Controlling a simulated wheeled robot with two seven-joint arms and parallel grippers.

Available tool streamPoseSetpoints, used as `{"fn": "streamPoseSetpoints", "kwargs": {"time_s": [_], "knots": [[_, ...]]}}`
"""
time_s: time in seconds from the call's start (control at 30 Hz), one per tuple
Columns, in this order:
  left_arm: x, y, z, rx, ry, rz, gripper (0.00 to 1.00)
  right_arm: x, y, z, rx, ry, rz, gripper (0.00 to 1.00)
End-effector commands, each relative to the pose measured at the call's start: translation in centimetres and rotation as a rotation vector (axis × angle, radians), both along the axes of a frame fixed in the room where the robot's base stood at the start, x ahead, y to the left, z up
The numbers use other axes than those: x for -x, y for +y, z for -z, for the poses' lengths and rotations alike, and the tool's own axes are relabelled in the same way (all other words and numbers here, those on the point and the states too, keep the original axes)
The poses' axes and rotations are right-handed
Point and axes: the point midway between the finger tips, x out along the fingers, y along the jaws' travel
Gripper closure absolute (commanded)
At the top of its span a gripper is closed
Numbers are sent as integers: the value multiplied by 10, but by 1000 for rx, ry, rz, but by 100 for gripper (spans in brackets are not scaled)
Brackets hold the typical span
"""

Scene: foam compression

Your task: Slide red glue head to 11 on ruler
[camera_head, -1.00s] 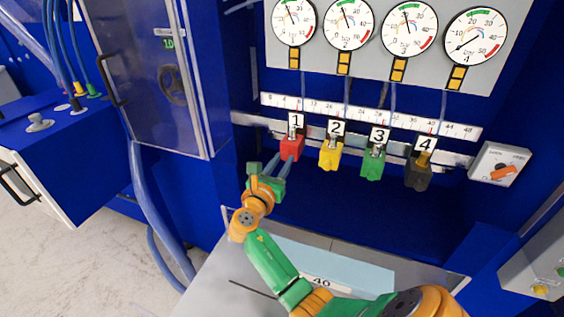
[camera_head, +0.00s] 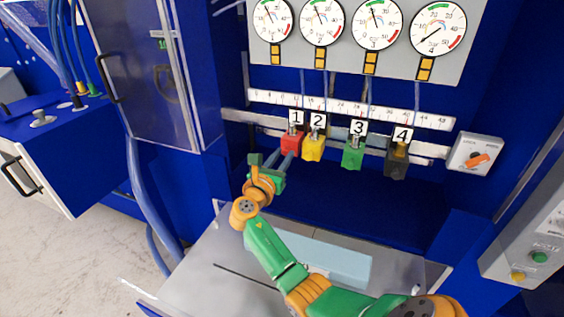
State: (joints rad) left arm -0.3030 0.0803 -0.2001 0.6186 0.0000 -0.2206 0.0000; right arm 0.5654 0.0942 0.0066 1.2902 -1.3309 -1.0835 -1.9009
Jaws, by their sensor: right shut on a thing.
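The red glue head (camera_head: 291,143), labelled 1, hangs on the rail under the white ruler (camera_head: 345,109). It sits close beside the yellow head (camera_head: 313,147), labelled 2. My right gripper (camera_head: 289,157) comes from below and is shut on the red head's lower part; the fingers partly hide it. The ruler numbers are too small to read surely at the red head. My left gripper is not in view.
The green head (camera_head: 353,153), labelled 3, and the black head (camera_head: 398,161), labelled 4, hang farther right. Four round gauges (camera_head: 376,24) sit above. A grey box with an orange switch (camera_head: 475,155) is at the rail's right end. A grey surface (camera_head: 203,275) lies below.

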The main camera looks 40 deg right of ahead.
Motion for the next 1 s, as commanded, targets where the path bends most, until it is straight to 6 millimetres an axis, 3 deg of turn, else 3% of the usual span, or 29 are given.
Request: {"fn": "streamPoseSetpoints", "kwargs": {"time_s": [0.23,0.27,0.37,0.67,0.8,1.0], "knots": [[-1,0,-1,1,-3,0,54,0,0,-2,1,-4,-1,100],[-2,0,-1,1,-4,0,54,0,0,-2,2,-3,-1,65],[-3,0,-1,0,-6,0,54,0,0,-2,2,-3,-1,41],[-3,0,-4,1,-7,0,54,1,2,-3,2,-3,-2,41],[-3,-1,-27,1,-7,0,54,13,25,-9,0,-1,-3,41],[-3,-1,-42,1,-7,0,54,30,57,-5,-1,-2,-2,41]]}}
